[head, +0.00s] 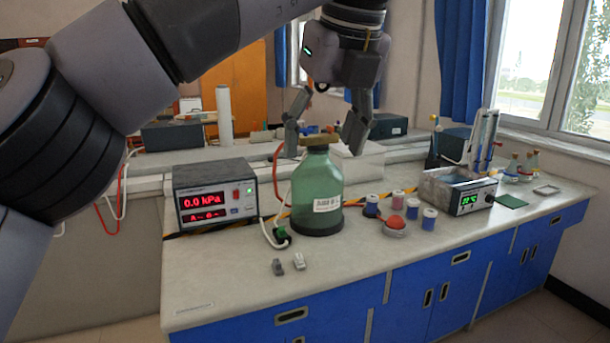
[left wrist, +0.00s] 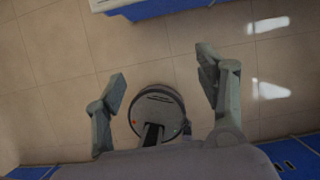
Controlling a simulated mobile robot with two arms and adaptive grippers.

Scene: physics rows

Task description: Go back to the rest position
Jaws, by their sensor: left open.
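My left gripper (head: 324,142) hangs from the arm at the top middle of the head view, fingers spread and pointing down. Its fingers appear on either side of the brown stopper (head: 320,140) of a green glass bottle (head: 318,185) that stands upright on the bench. In the left wrist view, the same gripper (left wrist: 162,76) is open with nothing held between its fingers. That view shows tiled floor and a round dark part that looks like my base, and no bottle. My right gripper is in neither view.
A pressure meter (head: 214,195) reading 0.0 kPa stands left of the bottle. Small jars (head: 371,206) and a red ball (head: 397,222) sit to its right, then a water bath (head: 458,190). Two small grey connectors (head: 299,262) lie in front. The bench top's front left (head: 220,280) is mostly clear.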

